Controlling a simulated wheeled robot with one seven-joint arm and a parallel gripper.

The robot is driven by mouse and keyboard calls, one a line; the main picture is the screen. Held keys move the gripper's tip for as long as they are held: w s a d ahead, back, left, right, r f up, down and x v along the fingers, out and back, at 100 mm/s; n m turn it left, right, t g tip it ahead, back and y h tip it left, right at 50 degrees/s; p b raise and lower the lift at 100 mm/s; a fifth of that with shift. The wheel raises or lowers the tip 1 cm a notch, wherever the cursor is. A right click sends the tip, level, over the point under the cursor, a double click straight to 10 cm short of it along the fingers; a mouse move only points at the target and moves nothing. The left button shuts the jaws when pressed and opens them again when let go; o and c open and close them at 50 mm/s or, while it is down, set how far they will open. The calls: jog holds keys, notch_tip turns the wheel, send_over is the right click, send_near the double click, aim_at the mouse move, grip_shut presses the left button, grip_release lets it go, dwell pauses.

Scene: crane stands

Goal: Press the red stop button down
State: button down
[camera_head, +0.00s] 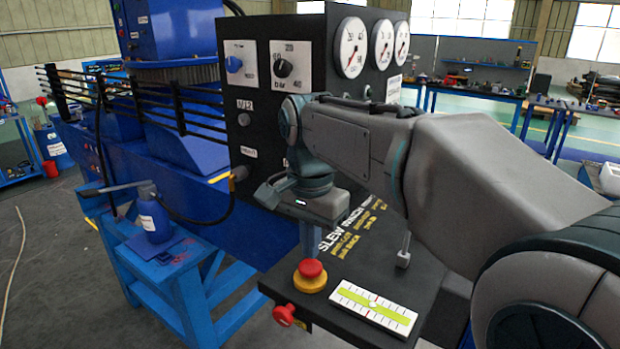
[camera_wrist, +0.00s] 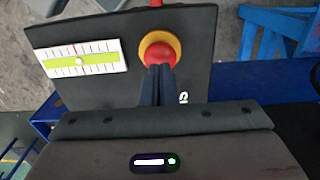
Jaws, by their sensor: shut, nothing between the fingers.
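The red stop button (camera_head: 311,269) is a round red cap on a yellow base, standing on the black console shelf (camera_head: 352,285). In the wrist view the stop button (camera_wrist: 158,51) is just beyond my fingertips, which cover its near edge. My gripper (camera_head: 308,250) points down behind and above the button in the head view. In the wrist view my gripper (camera_wrist: 158,70) has its two fingers together, with nothing between them. I cannot tell whether the tips touch the button; they seem apart from it in the head view.
A white scale with a green band (camera_head: 373,304) lies right of the button. A red knob (camera_head: 284,314) sticks out from the shelf's front edge. A small lever (camera_head: 404,254) stands behind the scale. The black gauge panel (camera_head: 300,80) rises behind.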

aim_at(310, 264)
notch_tip(310, 264, up, 12)
dwell(0.4)
dwell(0.3)
